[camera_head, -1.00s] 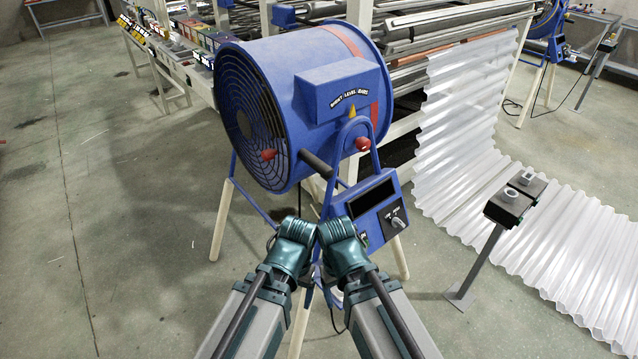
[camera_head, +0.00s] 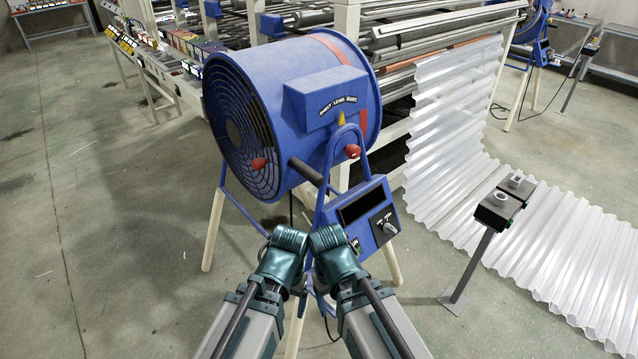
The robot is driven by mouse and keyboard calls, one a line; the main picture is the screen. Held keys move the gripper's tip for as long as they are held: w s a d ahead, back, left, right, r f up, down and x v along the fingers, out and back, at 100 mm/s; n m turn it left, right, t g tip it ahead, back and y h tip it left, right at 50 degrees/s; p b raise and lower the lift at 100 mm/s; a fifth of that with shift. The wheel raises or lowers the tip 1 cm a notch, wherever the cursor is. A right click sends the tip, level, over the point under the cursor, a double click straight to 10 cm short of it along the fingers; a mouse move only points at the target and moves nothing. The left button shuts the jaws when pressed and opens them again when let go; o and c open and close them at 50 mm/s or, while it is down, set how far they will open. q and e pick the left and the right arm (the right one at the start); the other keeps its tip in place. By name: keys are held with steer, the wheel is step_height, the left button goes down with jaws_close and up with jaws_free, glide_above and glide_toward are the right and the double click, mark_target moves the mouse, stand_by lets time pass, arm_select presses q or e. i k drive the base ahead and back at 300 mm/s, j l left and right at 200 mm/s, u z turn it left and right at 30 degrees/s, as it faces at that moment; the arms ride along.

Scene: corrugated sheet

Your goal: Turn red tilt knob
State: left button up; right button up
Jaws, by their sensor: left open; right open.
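A large blue drum fan (camera_head: 300,70) stands on a frame with pale legs in the middle of the head view. A red knob (camera_head: 352,151) sits on its right side, at the top of the blue bracket. A second red knob (camera_head: 259,163) shows at the lower front rim. My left gripper (camera_head: 289,243) and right gripper (camera_head: 328,242) are close together below the fan, in front of the frame. Both are open and apart from the red knobs. Their fingertips are hard to make out.
A blue control box (camera_head: 375,190) with a grey dial is fixed to the fan frame, just above my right gripper. A black box on a post (camera_head: 502,205) stands to the right. Corrugated clear sheet (camera_head: 450,150) runs behind it. The floor at left is clear.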

mark_target(353, 150)
steer(key=l+z, duration=0.15)
steer(key=l, duration=0.3)
steer(key=i+l+z, duration=0.15)
steer(key=l, duration=0.3)
steer(key=i+l+z, duration=0.2)
steer(key=l, duration=0.25)
steer(key=k, duration=0.05)
